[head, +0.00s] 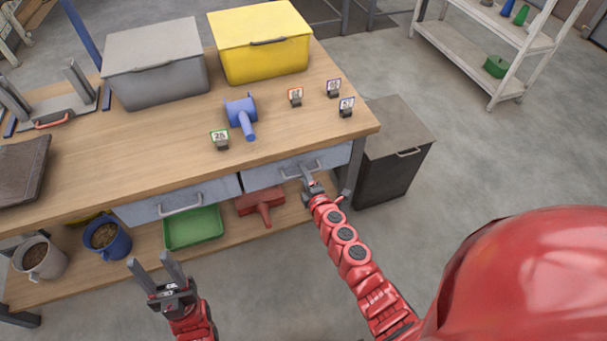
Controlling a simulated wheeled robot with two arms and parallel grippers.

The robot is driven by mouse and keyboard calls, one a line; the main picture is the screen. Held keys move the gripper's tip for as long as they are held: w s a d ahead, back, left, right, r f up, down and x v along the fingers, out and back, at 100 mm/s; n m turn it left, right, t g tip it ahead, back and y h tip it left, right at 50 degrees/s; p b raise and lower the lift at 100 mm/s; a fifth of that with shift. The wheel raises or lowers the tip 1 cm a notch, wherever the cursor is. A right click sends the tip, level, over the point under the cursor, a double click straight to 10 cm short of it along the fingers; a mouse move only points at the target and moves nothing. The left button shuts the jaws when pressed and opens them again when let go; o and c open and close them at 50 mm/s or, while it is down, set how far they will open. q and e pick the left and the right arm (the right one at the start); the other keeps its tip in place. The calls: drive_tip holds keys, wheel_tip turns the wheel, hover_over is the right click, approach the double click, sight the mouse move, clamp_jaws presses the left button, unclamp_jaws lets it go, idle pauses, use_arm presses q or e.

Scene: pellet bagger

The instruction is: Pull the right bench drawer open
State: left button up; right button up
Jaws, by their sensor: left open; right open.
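The right bench drawer (264,176) is a grey-blue front under the bench top, at its right end. It looks shut. Its bar handle (296,172) is partly hidden by my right gripper (309,174). My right gripper is open at the handle, with its fingers pointing at the drawer front; I cannot tell whether they touch the handle. My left gripper (166,270) is open and empty, in front of the lower shelf at the left. The left bench drawer (158,205) with its handle (181,205) looks shut.
On the wooden bench (290,128) stand a grey bin (155,75), a yellow bin (262,55), a blue scoop (242,115) and several number tags. A dark cabinet (385,177) stands right of the bench. The lower shelf holds a green tray (193,230), a red tool (258,203) and pellet buckets.

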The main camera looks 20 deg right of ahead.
drive_tip(key=shift+w+f, duration=0.15)
drive_tip(key=shift+w, duration=0.2)
clamp_jaws()
idle(1.3)
